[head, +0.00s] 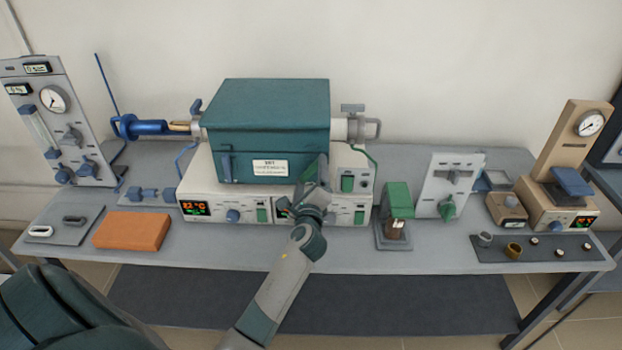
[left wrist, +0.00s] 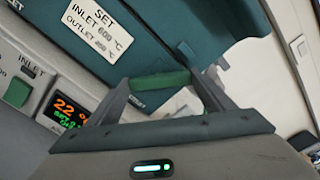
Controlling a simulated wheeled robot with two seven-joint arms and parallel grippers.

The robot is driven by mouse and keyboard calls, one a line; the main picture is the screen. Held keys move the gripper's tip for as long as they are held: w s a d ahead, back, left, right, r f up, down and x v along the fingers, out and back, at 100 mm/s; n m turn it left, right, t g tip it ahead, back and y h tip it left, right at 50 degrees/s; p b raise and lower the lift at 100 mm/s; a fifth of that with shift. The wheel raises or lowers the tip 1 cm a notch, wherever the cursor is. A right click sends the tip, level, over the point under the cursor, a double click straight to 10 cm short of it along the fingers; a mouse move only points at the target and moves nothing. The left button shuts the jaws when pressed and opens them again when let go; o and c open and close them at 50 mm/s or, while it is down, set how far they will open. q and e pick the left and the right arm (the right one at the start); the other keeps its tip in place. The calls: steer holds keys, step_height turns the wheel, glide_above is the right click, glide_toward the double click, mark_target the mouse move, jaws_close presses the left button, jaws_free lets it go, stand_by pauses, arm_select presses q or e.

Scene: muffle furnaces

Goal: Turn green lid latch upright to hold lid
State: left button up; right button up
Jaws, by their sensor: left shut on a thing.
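The furnace box (head: 268,105) is dark teal with its lid closed, and stands on beige control units at the middle of the table. My left gripper (head: 318,172) is at the right end of the furnace's front face. In the left wrist view, my left gripper (left wrist: 165,92) is shut on a green bar (left wrist: 160,82), which I take to be the lid latch. The bar lies roughly level between the fingers in that tilted view. In the head view the gripper hides the latch, so its angle to the lid cannot be told. My right gripper is not in view.
A blue tube fitting (head: 145,127) sticks out left of the furnace, and a metal fitting (head: 357,127) right. An orange brick (head: 132,231) lies front left. A green-topped device (head: 397,200) and an upright panel (head: 447,180) stand to the right. The front table edge is clear.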

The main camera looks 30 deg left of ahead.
arm_select(q)
steer(key=n+b, duration=0.1)
steer(key=n, duration=0.2)
steer(key=shift+f+n, duration=0.15)
steer(key=shift+n, duration=0.25)
steer(key=shift+n+b, duration=0.7)
steer(key=shift+n, duration=1.1)
steer(key=o, duration=1)
steer(key=shift+o, duration=0.2)
steer(key=shift+s, duration=0.1)
